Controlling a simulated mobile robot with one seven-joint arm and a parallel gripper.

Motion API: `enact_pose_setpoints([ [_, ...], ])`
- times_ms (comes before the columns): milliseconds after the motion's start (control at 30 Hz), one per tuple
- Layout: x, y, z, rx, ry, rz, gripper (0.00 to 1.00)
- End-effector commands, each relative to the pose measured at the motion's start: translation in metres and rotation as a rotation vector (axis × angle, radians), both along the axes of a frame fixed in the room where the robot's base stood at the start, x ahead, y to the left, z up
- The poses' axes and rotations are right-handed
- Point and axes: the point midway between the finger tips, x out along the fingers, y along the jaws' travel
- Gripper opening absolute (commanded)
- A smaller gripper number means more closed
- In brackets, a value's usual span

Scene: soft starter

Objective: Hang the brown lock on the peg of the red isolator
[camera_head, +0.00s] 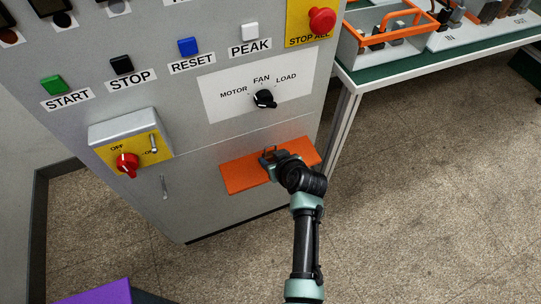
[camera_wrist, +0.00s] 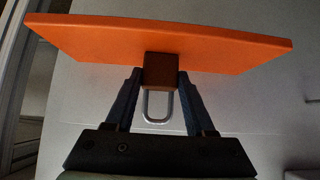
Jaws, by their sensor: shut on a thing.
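My gripper (camera_head: 271,158) is at the orange shelf on the cabinet front. In the wrist view its two fingers (camera_wrist: 159,82) are shut on the brown lock (camera_wrist: 160,70), one on each side of the body. The lock's grey shackle (camera_wrist: 158,108) shows between the fingers, below the body in that picture. I cannot tell whether the lock touches the shelf. The red isolator (camera_head: 128,163) is on a yellow plate on a grey box, to the left of my gripper and apart from it. Its pale peg (camera_head: 154,143) sticks out right of the red knob.
The orange shelf (camera_head: 238,180) juts from the grey cabinet (camera_head: 205,145). A door handle (camera_head: 164,187) is below the isolator box. Buttons and a black selector knob (camera_head: 264,99) are above. A green-topped table (camera_head: 400,66) with bins stands at right.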

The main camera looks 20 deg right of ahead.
Motion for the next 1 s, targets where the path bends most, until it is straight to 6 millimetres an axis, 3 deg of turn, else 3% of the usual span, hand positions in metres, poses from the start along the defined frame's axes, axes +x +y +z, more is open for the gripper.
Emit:
enact_pose_setpoints([
  [167, 0.0, 0.0, 0.014, -0.001, -0.001, 0.0, 0.14],
  [600, 0.0, 0.0, 0.099, -0.001, 0.0, -0.001, 0.14],
  [1000, 0.0, 0.0, 0.1, 0.0, 0.0, 0.0, 0.14],
])
